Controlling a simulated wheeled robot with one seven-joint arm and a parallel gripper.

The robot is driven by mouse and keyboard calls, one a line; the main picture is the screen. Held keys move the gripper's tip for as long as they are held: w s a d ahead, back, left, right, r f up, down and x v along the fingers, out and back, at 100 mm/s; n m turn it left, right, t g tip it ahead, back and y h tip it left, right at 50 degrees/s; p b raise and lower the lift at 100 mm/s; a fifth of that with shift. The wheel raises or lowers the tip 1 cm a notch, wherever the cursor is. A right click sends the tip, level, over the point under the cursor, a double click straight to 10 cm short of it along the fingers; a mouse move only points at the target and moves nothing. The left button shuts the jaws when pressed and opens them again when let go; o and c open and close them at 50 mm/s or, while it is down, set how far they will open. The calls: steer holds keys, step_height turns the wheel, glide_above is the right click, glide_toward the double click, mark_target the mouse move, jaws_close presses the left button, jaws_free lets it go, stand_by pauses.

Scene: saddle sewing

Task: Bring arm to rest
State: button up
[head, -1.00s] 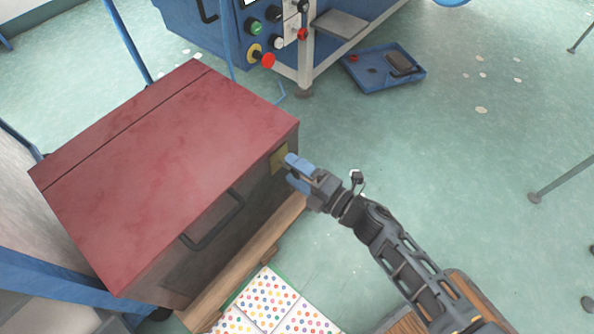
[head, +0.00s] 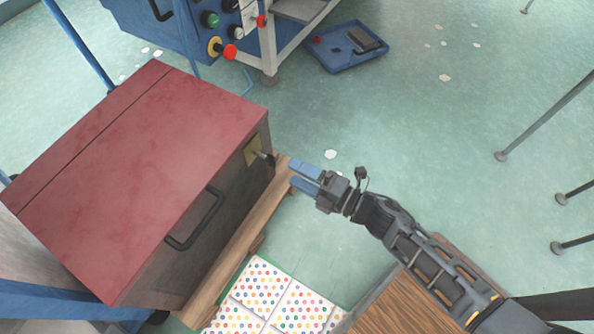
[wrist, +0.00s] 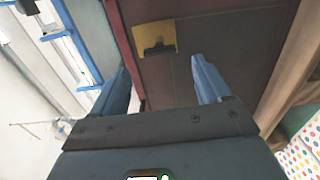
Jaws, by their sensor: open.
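My gripper (head: 300,178) is open and empty, with blue fingers, just right of the red-topped chest in the head view. A gap of floor shows between the fingertips and the chest. The chest (head: 140,160) has a closed red lid, a dark handle and a yellow plate (head: 252,150) on its front, with a small dark and metallic piece sticking out beside it. In the wrist view my gripper (wrist: 165,80) has its fingers spread apart, and the yellow plate (wrist: 155,33) with a dark part shows between and beyond them.
The chest stands on a wooden pallet (head: 235,245). Dotted white sheets (head: 270,300) lie below. A wooden surface (head: 400,305) is under my arm. A blue machine (head: 175,30) and a blue tray (head: 340,58) are at the back.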

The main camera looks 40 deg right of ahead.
stand_by(0.3)
steer(key=s+a+r+m+g+h, duration=0.2)
steer(key=s+r+m+h, duration=0.4)
steer(key=s+r+m, duration=1.75)
step_height(320, 180, up, 30)
steer(key=s+n+p, duration=0.1)
steer(key=s+p, duration=0.1)
steer(key=p, duration=2.9)
steer(key=shift+a+n, duration=0.25)
steer(key=shift+n, duration=0.1)
steer(key=shift+c, duration=0.3)
